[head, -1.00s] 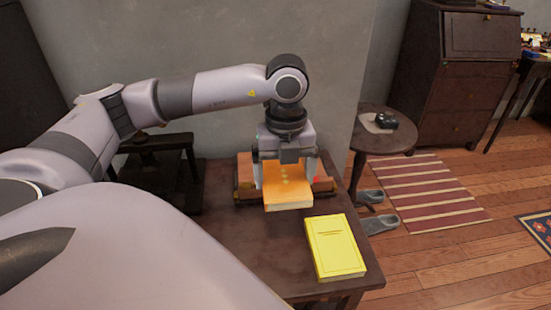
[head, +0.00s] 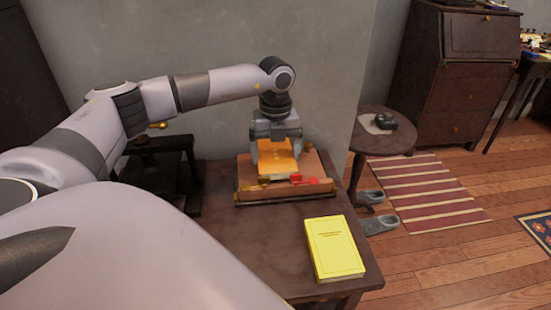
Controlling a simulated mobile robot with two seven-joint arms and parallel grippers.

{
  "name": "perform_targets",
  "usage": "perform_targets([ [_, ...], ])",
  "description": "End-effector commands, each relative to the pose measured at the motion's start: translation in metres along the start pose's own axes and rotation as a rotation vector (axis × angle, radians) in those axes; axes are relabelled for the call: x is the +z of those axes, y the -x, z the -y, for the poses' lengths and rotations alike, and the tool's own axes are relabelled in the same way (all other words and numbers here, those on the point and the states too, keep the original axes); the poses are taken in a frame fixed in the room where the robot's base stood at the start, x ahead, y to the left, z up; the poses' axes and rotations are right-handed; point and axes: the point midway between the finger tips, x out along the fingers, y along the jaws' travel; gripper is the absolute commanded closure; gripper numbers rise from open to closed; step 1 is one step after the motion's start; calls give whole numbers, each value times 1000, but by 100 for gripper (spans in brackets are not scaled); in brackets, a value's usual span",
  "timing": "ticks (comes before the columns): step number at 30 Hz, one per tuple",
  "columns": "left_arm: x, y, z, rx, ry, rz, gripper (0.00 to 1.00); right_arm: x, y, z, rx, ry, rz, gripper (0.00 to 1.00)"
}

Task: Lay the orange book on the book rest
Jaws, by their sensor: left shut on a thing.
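The orange book (head: 277,169) is over the wooden book rest (head: 285,196), toward its back part. My left gripper (head: 277,155) points down and is shut on the orange book, with a finger at each side. The book's near edge lies behind the rest's front ledge. I cannot tell whether the book touches the rest's surface. My right gripper is not in view.
A yellow book (head: 335,247) lies on the dark table (head: 255,240) in front of the rest. A small red thing (head: 296,178) shows at the rest's front. A round side table (head: 372,140) stands to the right. The table's front middle is clear.

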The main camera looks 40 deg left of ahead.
Motion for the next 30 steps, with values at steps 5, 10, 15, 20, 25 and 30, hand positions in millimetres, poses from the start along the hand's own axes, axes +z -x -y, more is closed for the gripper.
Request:
perform_targets([
  [5, 0, -27, 0, 1, 0, 0, 47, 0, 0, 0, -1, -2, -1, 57],
  [10, 0, -30, 0, -2, 0, 1, 47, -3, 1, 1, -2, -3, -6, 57],
  [15, 0, -31, 0, -1, 0, 1, 47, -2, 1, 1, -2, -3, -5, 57],
  [20, 0, -33, 0, 0, 0, 1, 0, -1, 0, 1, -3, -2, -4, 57],
  [25, 0, -33, 0, 0, 0, 0, 0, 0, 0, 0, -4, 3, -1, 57],
  [30, 0, -22, 0, -2, 0, 1, 0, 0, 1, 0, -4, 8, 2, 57],
])
